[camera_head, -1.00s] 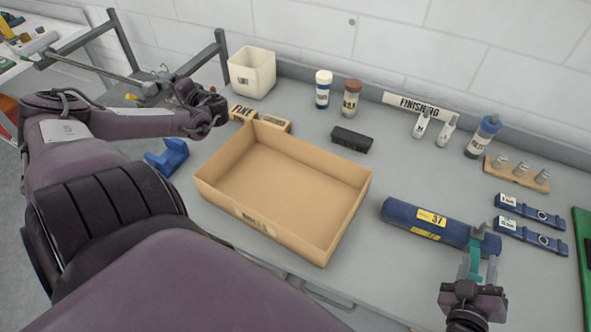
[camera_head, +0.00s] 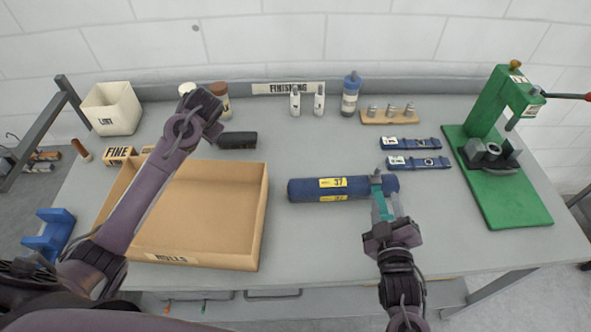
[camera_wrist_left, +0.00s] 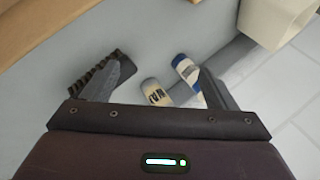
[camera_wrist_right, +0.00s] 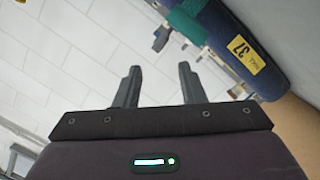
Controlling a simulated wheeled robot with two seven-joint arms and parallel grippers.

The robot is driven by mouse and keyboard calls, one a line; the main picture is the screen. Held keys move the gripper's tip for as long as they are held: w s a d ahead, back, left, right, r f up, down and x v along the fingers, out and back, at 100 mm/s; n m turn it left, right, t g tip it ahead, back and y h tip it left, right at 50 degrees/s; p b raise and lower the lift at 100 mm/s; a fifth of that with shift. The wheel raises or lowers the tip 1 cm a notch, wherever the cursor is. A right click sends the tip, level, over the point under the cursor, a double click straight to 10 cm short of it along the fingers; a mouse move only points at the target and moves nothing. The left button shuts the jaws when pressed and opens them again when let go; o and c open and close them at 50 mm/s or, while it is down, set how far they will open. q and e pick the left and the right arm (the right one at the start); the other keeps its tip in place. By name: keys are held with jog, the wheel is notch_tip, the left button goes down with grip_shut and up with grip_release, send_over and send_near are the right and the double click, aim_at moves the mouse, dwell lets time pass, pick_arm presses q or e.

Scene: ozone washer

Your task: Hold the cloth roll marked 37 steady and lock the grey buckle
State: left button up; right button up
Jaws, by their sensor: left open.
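The blue cloth roll marked 37 (camera_head: 308,189) lies on the bench right of the cardboard tray; its yellow label also shows in the right wrist view (camera_wrist_right: 243,50). A teal strap (camera_head: 381,205) is around its right end, with a small grey buckle (camera_head: 376,179) on top; whether it is locked cannot be told. My right gripper (camera_head: 386,208) is at the roll's near side by the strap. The right wrist view shows its fingers apart and empty (camera_wrist_right: 157,85), with the roll beyond them. My left gripper (camera_head: 203,108) is open and empty above the bench behind the tray.
The cardboard tray (camera_head: 262,225) is left of the roll. The bench front right is clear.

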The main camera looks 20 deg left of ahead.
pick_arm(q)
jog(key=w+d+r+m+t+h, duration=0.1)
jog(key=w+d+r+m+h, duration=0.15)
jog(key=d, duration=0.45)
jog(key=w+d+r+m+t+h, duration=0.1)
jog(key=w+d+r+m, duration=0.15)
jog(key=d, duration=0.55)
jog(key=m+g+h, duration=0.2)
jog(key=m+g, duration=0.4)
send_over(308, 184)
notch_tip(308, 184, down, 8)
jog(key=shift+s+r, duration=0.1)
jog(key=shift+r, duration=0.1)
jog(key=shift+f, duration=3.85)
